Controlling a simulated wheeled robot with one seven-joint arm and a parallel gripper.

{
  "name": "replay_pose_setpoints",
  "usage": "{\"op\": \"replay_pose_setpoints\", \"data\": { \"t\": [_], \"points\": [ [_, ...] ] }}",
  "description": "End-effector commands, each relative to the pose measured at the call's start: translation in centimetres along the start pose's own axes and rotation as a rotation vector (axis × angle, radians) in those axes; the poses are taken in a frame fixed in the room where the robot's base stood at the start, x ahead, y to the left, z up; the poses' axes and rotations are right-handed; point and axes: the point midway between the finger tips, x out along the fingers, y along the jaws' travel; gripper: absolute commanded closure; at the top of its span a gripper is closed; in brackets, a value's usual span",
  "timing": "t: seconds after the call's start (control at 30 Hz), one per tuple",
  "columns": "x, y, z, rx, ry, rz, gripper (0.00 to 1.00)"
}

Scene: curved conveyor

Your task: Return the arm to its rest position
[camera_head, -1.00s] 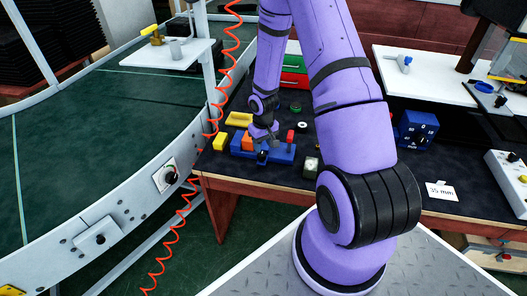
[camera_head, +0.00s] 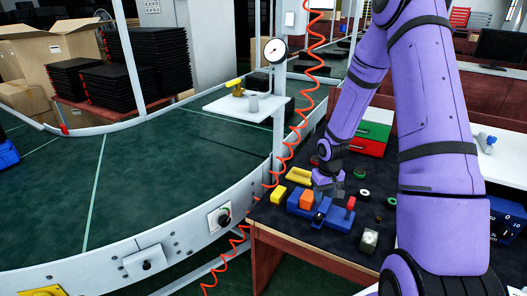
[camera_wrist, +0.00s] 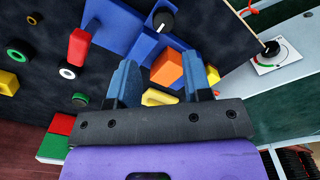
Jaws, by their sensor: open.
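My purple arm reaches down over the dark workbench (camera_head: 375,247). My gripper (camera_head: 327,190) is open, just above a blue fixture (camera_head: 334,217) with an orange block (camera_head: 307,201), a red peg (camera_head: 350,203) and a black knob (camera_head: 318,217). In the wrist view, the two blue fingers of my gripper (camera_wrist: 165,75) stand apart. The orange block (camera_wrist: 167,68) shows between and beyond them, and I see nothing clamped. How high the fingertips are above the fixture is hard to tell.
Yellow pieces (camera_head: 278,194) lie left of the fixture, with small rings (camera_head: 364,194) to its right. Red and green drawers (camera_head: 373,131) stand behind. An orange coiled hose (camera_head: 291,140) hangs close at left, beside the post, shelf (camera_head: 245,106) and curved conveyor (camera_head: 150,190).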

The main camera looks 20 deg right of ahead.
Motion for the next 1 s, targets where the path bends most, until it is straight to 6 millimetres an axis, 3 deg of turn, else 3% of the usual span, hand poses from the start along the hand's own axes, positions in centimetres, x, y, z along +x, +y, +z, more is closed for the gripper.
{"op": "replay_pose_setpoints", "data": {
  "t": [0.17,0.27,0.63,1.0],
  "points": [
    [-0.5,-0.1,-0.1,-0.002,0.004,0.005,0.54],
    [-2.3,-0.3,-0.2,-0.006,0.018,0.019,0.54],
    [-14.7,-3.0,1.3,-0.029,0.111,0.099,0.54],
    [-25.5,-6.6,6.3,-0.041,0.217,0.124,0.54]
  ]
}}
